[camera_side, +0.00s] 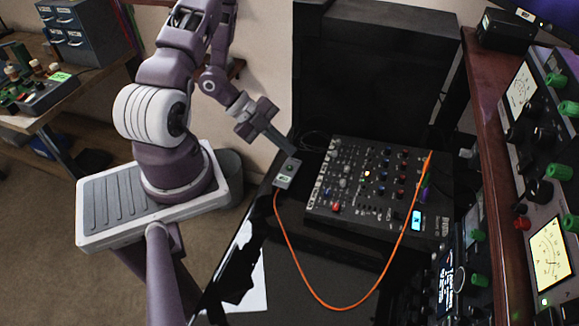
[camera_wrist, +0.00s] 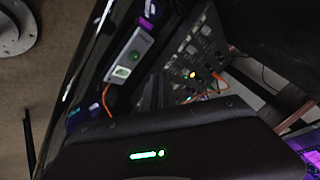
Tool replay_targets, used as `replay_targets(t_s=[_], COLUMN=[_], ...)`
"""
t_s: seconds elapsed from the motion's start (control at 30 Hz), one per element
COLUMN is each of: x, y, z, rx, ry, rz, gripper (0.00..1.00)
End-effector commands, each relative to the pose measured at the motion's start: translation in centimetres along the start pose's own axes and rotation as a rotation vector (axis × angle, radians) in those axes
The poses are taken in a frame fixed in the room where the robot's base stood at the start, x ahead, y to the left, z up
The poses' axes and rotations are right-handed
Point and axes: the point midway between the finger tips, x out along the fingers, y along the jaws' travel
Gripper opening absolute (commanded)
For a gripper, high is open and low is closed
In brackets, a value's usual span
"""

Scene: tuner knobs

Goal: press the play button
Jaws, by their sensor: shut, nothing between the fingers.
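A small grey box (camera_side: 288,174) with a dark button and a lit green patch sits on the dark desk, left of the mixer. It also shows in the wrist view (camera_wrist: 131,56), where its lit greenish-white patch is clear. I cannot read a play mark on it. My gripper (camera_side: 290,149) is shut and empty, pointing down and right in the side view. Its tip is just above the box's far end in the picture; I cannot tell the exact gap.
A black mixer (camera_side: 375,190) with many knobs stands right of the box. An orange cable (camera_side: 313,292) loops from the box across the desk to the mixer. Racks with green knobs (camera_side: 540,190) stand at the right. The desk in front of the mixer is mostly clear.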

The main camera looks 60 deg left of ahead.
Motion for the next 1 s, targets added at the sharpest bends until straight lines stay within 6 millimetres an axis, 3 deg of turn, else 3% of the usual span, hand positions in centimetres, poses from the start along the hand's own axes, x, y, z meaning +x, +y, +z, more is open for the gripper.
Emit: replay_targets(t_s=[0.33,1.0], x=[2.3,2.4], y=[1.7,1.8], z=[1.6,1.7], rx=[-0.002,-0.001], ry=[0.000,0.000], rz=[0.000,0.000], gripper=[0.00,0.00])
